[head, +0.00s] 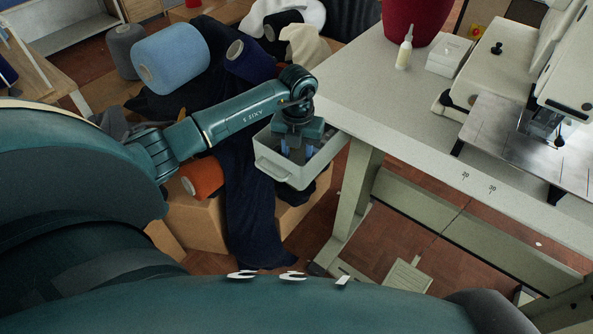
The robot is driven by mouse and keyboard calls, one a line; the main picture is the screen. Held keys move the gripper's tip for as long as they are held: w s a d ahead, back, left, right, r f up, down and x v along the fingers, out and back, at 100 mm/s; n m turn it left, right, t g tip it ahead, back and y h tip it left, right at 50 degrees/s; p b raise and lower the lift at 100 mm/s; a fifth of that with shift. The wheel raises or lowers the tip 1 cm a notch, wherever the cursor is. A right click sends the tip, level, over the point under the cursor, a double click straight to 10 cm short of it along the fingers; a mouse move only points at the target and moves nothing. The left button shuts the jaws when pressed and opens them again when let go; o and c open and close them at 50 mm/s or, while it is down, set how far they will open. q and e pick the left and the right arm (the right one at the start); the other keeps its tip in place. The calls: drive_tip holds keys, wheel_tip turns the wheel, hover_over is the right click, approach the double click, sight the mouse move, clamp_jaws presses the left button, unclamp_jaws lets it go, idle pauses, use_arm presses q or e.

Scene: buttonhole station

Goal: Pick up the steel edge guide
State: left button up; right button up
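My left gripper (296,150) points down into a pale grey tray (268,171) at the left end of the sewing table. Its two fingers look apart, with a gap between the bluish tips. I cannot make out a steel edge guide; the gripper hides much of the tray's inside. My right gripper is not in view.
The sewing table (385,110) holds a buttonhole machine (570,85), a small white bottle (404,50), a white box (449,56) and a dark red cone (415,15). Thread cones, including a light blue one (172,58), and dark cloth (250,215) crowd the left. The table's front middle is clear.

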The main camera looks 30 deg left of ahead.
use_arm(q)
drive_tip(key=f, duration=0.4)
drive_tip(key=shift+a+f, duration=0.1)
drive_tip(key=shift+a, duration=0.1)
drive_tip(key=shift+c, duration=0.3)
clamp_jaws()
